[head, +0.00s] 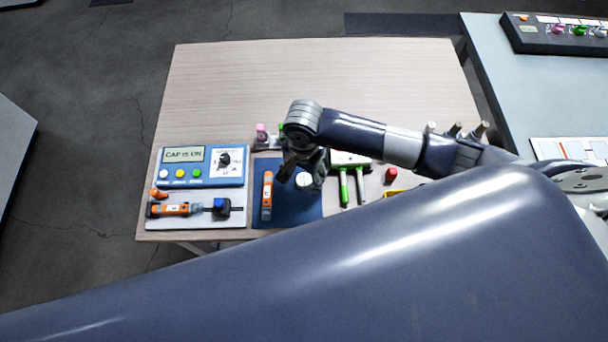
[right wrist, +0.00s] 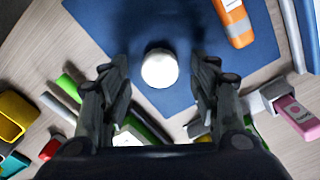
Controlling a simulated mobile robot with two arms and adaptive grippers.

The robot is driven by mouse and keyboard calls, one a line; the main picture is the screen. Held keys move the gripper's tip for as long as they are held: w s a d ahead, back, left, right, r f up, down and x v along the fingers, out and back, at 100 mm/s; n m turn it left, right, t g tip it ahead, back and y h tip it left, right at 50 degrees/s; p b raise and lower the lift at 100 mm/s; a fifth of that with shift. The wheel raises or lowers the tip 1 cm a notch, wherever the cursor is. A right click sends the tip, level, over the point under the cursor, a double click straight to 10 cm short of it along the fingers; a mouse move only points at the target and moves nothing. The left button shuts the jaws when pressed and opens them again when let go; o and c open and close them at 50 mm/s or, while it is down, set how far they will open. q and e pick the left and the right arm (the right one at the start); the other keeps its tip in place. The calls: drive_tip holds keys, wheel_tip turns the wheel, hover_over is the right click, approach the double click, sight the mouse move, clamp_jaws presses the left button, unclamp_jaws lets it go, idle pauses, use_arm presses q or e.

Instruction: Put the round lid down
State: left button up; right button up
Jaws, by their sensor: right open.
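The round white lid (head: 303,180) lies on the dark blue mat (head: 283,214) on the wooden table. In the right wrist view the lid (right wrist: 159,69) sits on the blue mat (right wrist: 110,22), centred between the fingers and a little beyond their tips. My right gripper (head: 302,168) is over the mat. In the right wrist view its fingers (right wrist: 162,68) are spread apart on either side of the lid, with clear gaps and no contact visible. My left gripper is not in view.
An orange device (head: 267,196) lies on the mat left of the lid. The table's back is clear.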

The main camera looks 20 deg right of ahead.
sight(304, 180)
wheel_tip(304, 180, up, 11)
drive_tip(key=b, duration=0.2)
drive_tip(key=shift+f, duration=0.15)
drive_tip(key=shift+s+f, duration=0.1)
idle(0.4)
